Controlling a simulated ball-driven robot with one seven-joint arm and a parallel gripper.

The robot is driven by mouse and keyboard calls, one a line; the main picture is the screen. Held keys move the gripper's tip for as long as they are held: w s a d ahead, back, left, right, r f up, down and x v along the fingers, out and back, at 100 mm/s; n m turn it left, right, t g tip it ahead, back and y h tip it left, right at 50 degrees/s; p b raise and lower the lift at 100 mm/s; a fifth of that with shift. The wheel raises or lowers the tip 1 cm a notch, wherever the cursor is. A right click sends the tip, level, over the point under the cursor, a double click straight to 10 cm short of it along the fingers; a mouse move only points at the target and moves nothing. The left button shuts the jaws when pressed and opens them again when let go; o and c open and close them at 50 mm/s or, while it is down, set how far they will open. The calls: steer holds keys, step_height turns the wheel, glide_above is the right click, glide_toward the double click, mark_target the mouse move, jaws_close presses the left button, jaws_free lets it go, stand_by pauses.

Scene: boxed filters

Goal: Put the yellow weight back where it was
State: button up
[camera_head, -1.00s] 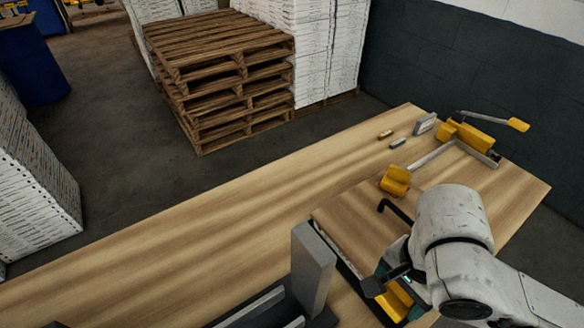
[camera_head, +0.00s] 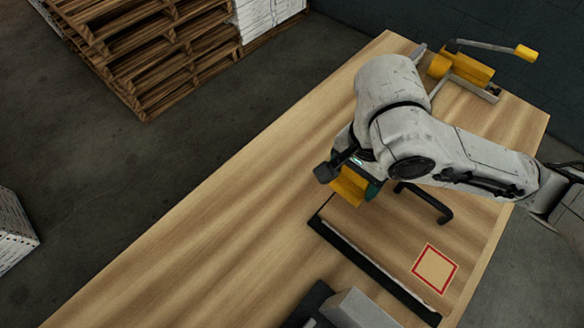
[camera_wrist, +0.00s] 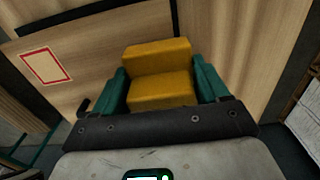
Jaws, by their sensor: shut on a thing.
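The yellow weight (camera_head: 348,186) is a stepped yellow block, held at the end of my arm over the far left corner of the wooden board (camera_head: 390,225). My gripper (camera_head: 355,182) is shut on it. In the wrist view the weight (camera_wrist: 158,80) sits between the two green fingers of my gripper (camera_wrist: 160,85). Whether its underside touches the wood is hidden. A red square outline (camera_head: 435,268) on the board is empty, to the right of and nearer than the weight. The outline also shows at left in the wrist view (camera_wrist: 45,66).
A black bent handle (camera_head: 440,208) stands up from the board beside my arm. A dark strip (camera_head: 375,268) edges the board. A yellow clamp (camera_head: 462,68) with a lever is at the table's far end. A grey block (camera_head: 358,310) is at the near edge. The table's left part is clear.

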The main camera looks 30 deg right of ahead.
steer(key=shift+w+a+f+b, duration=0.25)
steer(key=shift+w+f+b, duration=0.25)
steer(key=shift+b, duration=0.65)
steer(key=shift+w+a+f+b, duration=0.2)
steer(key=shift+w+f+b, duration=0.3)
steer(key=shift+b, duration=0.65)
steer(key=w+a+f, duration=0.1)
steer(key=w+f, duration=0.1)
steer(key=w, duration=0.1)
steer(key=w+a+f+b, duration=0.1)
steer(key=w+f, duration=0.1)
steer(key=w, duration=0.1)
steer(key=w+a+f, duration=0.1)
steer(key=w+f, duration=0.1)
steer(key=w, duration=0.1)
steer(key=shift+w+a+f, duration=0.25)
steer(key=shift+w+a, duration=0.05)
steer(key=shift+a, duration=0.05)
steer(key=shift+w+a+f, duration=0.1)
steer(key=shift+w+f, duration=0.2)
steer(key=shift+f, duration=0.05)
steer(key=shift+w+f, duration=0.15)
steer(key=shift+f, duration=1.55)
steer(key=shift+f, duration=0.1)
steer(key=o, duration=1.7)
steer(key=shift+f, duration=0.1)
